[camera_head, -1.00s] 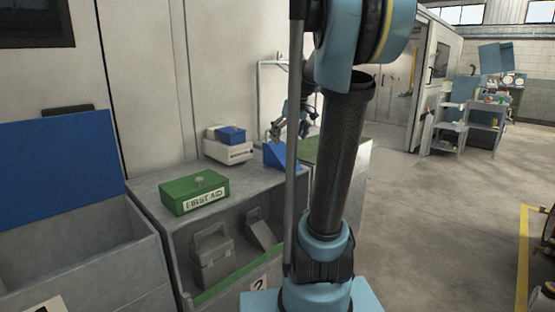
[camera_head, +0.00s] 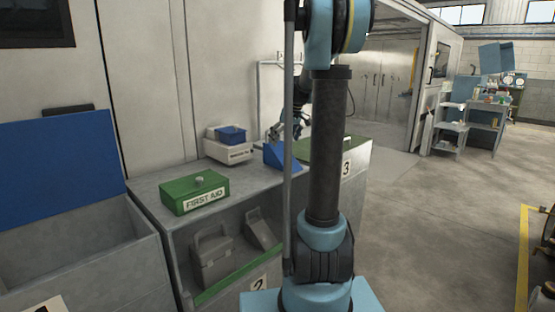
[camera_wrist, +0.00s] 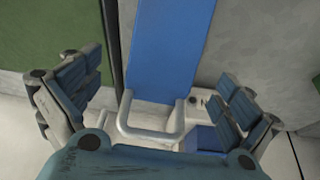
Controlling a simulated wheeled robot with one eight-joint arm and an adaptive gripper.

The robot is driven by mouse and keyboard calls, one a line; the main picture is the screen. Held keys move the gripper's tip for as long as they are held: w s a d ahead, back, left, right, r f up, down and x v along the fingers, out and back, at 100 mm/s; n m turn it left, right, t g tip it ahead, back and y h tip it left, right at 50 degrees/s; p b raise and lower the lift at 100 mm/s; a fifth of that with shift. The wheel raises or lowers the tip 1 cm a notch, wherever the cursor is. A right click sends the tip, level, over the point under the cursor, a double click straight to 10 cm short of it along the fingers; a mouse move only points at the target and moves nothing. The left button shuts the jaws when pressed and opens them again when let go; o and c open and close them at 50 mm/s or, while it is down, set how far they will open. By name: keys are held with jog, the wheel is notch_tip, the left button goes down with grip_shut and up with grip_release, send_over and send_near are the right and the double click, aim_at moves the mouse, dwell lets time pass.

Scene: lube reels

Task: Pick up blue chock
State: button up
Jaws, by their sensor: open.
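The blue chock (camera_head: 278,157) is a wedge that sits on the grey bench, near the green-topped surface. In the wrist view the chock (camera_wrist: 172,45) shows as a long blue face with a pale grey loop handle (camera_wrist: 150,130) at its near end. My gripper (camera_head: 282,130) is just above the chock, close to its upper end. In the wrist view my gripper (camera_wrist: 160,85) is open, with one finger on each side of the chock and handle. Nothing is held. Whether a finger touches the chock cannot be told.
A green first aid box (camera_head: 194,192) stands on the bench (camera_head: 150,187) to the left. A white box (camera_head: 228,151) with a blue bin (camera_head: 231,134) is behind, near the wall. Open floor (camera_head: 430,215) is at right.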

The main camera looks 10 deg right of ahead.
aim_at(281, 148)
jog(key=x, duration=0.4)
jog(key=shift+s+x, duration=0.2)
jog(key=shift+x, duration=1.15)
jog(key=shift+s+x, duration=0.2)
jog(key=shift+x, duration=1.1)
jog(key=shift+f, duration=0.1)
jog(key=shift+c, duration=0.3)
jog(key=c, duration=1.8)
